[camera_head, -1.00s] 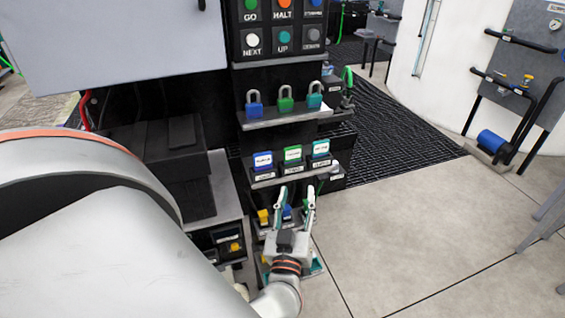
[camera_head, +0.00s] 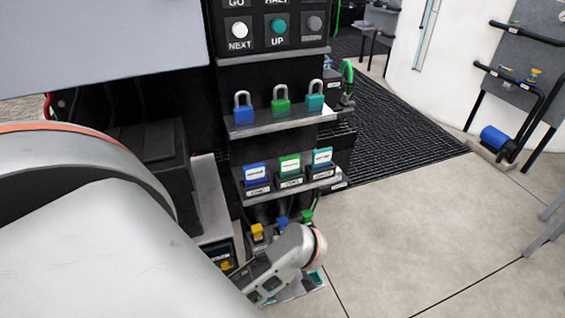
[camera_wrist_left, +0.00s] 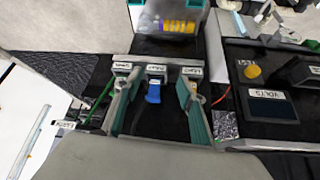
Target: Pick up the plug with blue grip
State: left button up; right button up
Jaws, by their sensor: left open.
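The plug with blue grip (camera_wrist_left: 153,92) stands in the middle of a row of holders in the left wrist view, under an upside-down label. My left gripper (camera_wrist_left: 158,97) is open, one finger on each side of the blue plug, with gaps to it. How deep the fingers reach is hard to tell. In the head view the blue plug (camera_head: 282,223) shows between a yellow plug (camera_head: 257,232) and a green one (camera_head: 307,215); my wrist is just below and hides the fingers. My right gripper is out of view.
Above the plugs is a shelf (camera_head: 262,196) with blue, green and teal labelled blocks, and above it a shelf with three padlocks (camera_head: 281,107). In the wrist view, a panel with a yellow knob (camera_wrist_left: 253,72) and a VOLTS display (camera_wrist_left: 275,107) lies to the right.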

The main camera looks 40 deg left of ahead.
aim_at(283, 224)
pick_arm(q)
jog(key=w+a, duration=0.2)
jog(key=a, duration=0.1)
jog(key=w+a+b, duration=0.1)
jog(key=w+a, duration=0.2)
jog(key=shift+a, duration=0.2)
jog(key=shift+b+x, duration=1)
jog(key=shift+x, duration=1.65)
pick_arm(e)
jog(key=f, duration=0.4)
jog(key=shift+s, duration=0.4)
pick_arm(q)
grip_shut()
